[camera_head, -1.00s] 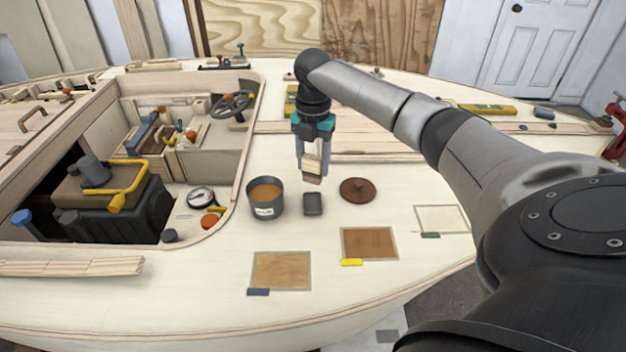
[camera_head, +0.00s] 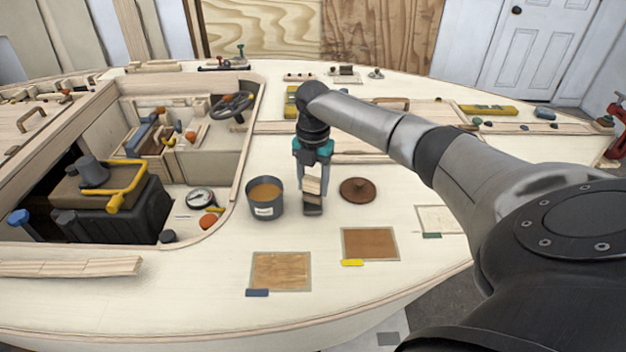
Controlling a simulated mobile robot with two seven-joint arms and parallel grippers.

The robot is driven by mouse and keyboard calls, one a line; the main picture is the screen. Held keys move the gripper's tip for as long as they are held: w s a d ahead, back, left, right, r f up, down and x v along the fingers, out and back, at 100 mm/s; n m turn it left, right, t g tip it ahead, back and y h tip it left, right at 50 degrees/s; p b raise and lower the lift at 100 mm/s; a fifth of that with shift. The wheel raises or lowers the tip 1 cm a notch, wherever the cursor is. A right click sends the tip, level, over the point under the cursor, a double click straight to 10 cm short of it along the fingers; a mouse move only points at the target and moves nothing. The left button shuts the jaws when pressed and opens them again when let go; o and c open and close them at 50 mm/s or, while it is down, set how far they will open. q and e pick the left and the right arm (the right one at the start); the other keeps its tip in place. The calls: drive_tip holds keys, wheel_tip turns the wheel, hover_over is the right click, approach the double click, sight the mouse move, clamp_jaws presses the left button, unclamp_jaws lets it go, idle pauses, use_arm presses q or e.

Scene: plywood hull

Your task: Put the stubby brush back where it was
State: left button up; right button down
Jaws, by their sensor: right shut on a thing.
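The stubby brush (camera_head: 312,187) is upright with a pale wooden body, bristles downward. My right gripper (camera_head: 312,178) is shut on it, with grey fingers on both sides. The brush's lower end is at the small dark rest (camera_head: 313,209) on the pale deck. I cannot tell whether it touches the rest. The brush and fingers hide part of the rest. My left gripper is not in view.
A grey tin of amber liquid (camera_head: 265,197) stands close on the left. A round brown lid (camera_head: 357,190) lies close on the right. Stained sample panels (camera_head: 281,270) (camera_head: 370,243) lie toward the front. The open cockpit (camera_head: 150,170) is at left.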

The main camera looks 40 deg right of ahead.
sight(313, 177)
drive_tip(key=shift+c, duration=1.2)
unclamp_jaws()
drive_tip(key=shift+r, duration=0.3)
wheel_tip(313, 177, up, 12)
drive_tip(key=p, duration=0.3)
drive_tip(key=shift+r, duration=0.25)
